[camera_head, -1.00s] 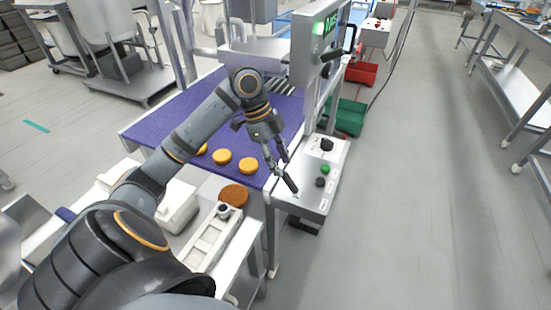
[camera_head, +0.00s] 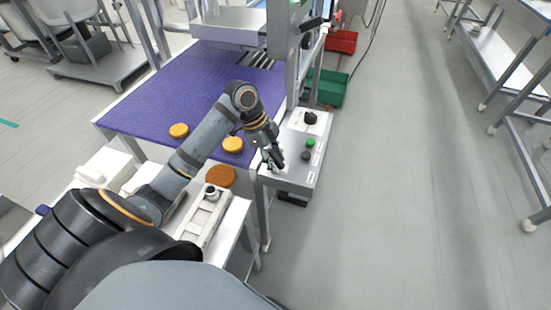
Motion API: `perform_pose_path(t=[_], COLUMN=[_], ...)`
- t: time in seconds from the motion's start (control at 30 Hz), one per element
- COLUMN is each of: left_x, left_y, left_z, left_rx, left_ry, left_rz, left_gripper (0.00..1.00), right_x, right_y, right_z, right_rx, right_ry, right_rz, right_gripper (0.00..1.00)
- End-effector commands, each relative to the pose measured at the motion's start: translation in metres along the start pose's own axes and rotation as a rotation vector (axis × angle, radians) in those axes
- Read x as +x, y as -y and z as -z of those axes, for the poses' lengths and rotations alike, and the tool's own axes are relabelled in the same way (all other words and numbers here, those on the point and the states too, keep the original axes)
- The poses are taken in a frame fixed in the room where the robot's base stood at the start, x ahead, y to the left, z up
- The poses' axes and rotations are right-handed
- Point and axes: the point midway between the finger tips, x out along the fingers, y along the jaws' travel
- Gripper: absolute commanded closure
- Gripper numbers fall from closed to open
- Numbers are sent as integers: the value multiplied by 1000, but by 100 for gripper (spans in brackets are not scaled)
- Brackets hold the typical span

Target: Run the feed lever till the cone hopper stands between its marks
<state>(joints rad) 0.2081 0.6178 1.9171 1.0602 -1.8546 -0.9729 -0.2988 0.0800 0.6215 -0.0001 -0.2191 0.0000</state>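My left gripper (camera_head: 275,161) is at the near left corner of a grey control box (camera_head: 295,178), pointing down close to its top. Its fingers are small and dark here, and I cannot tell whether they are apart or closed on a control. The box top shows a black knob (camera_head: 310,118), a green button (camera_head: 311,143) and a dark button (camera_head: 306,155). I cannot make out which part is the feed lever; it may be hidden by the gripper. No cone hopper or marks can be made out. My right gripper is not in view.
Orange rounds (camera_head: 179,131) lie on a purple belt (camera_head: 190,85). A brown round (camera_head: 221,177) sits near a white fixture (camera_head: 206,215) at the belt's near end. A green bin (camera_head: 328,89) and a red bin (camera_head: 341,41) stand beyond.

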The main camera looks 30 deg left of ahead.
Motion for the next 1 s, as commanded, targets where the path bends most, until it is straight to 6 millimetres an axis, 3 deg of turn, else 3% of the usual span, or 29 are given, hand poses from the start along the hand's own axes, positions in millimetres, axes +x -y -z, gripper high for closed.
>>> perform_pose_path(t=[0.2,0.5,0.87,1.0], left_x=[0,0,0,-5], left_y=[0,0,0,5], left_z=[0,0,0,0], left_rx=[0,0,0,-2], left_ry=[0,0,1,15], left_rz=[0,0,0,1], left_gripper=[60,100,100,100], right_x=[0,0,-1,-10], right_y=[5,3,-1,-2], right_z=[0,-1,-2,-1], right_rx=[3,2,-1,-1], right_ry=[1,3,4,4], right_rz=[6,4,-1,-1], right_gripper=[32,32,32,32])
